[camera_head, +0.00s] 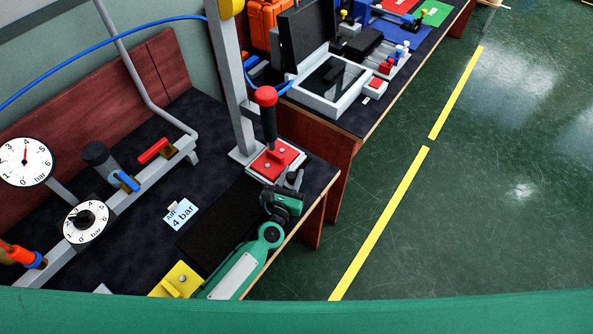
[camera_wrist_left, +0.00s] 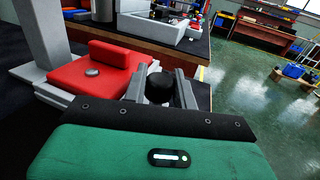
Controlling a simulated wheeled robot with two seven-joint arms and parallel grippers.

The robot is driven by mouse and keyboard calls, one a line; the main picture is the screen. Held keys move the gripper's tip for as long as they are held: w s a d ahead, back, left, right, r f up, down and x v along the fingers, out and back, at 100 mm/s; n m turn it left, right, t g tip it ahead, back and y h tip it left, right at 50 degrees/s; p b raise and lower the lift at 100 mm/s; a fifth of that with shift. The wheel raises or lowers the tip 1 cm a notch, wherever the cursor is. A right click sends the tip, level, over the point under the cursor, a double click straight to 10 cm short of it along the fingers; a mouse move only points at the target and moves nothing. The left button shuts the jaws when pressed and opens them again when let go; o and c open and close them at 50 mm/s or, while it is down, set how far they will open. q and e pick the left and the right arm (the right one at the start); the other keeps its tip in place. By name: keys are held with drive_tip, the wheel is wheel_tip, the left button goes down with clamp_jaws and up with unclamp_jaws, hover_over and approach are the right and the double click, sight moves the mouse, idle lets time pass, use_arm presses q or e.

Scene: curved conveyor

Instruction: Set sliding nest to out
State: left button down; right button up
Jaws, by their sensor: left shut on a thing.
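The sliding nest (camera_head: 275,162) is a red plate with round grey studs and a raised red block. It sits on a pale grey base beside the foot of a grey upright, under a black handle with a red top (camera_head: 265,97). In the left wrist view the red nest (camera_wrist_left: 90,75) is at the left, with a black knob (camera_wrist_left: 160,88) at its near right side. My left gripper (camera_head: 296,180) is at the nest's right front corner. In the wrist view its fingers (camera_wrist_left: 160,84) are on both sides of the black knob, shut on it.
A black pad (camera_head: 220,228) and an "AIR 4 bar" card (camera_head: 181,215) lie left of my left arm. Gauges (camera_head: 86,222) and a rail with valves stand further left. A second table with an open case (camera_head: 325,88) is behind. Open floor lies to the right.

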use_arm(q)
drive_tip(key=s+a, duration=0.1)
drive_tip(key=s, duration=0.1)
drive_tip(key=s+a, duration=0.1)
drive_tip(key=s+a+b, duration=0.1)
drive_tip(key=s+a, duration=0.1)
drive_tip(key=shift+s+f, duration=0.25)
drive_tip(key=shift+s, duration=0.05)
drive_tip(key=s+a+b, duration=0.1)
drive_tip(key=s+a, duration=0.2)
drive_tip(key=s, duration=0.1)
drive_tip(key=s+a+b, duration=0.2)
drive_tip(key=s+a, duration=0.1)
drive_tip(key=s, duration=0.1)
drive_tip(key=s+a+b, duration=0.2)
drive_tip(key=s+a, duration=0.1)
drive_tip(key=s, duration=0.1)
drive_tip(key=shift+s+r, duration=0.1)
drive_tip(key=shift+s, duration=0.2)
drive_tip(key=shift+s+a+b, duration=0.3)
drive_tip(key=shift+b, duration=0.05)
use_arm(e)
drive_tip(key=w+a+f, duration=0.1)
drive_tip(key=w+f, duration=0.1)
drive_tip(key=w, duration=0.6)
drive_tip(key=shift+w+t, duration=0.25)
drive_tip(key=shift+t, duration=0.15)
drive_tip(key=shift+f, duration=0.1)
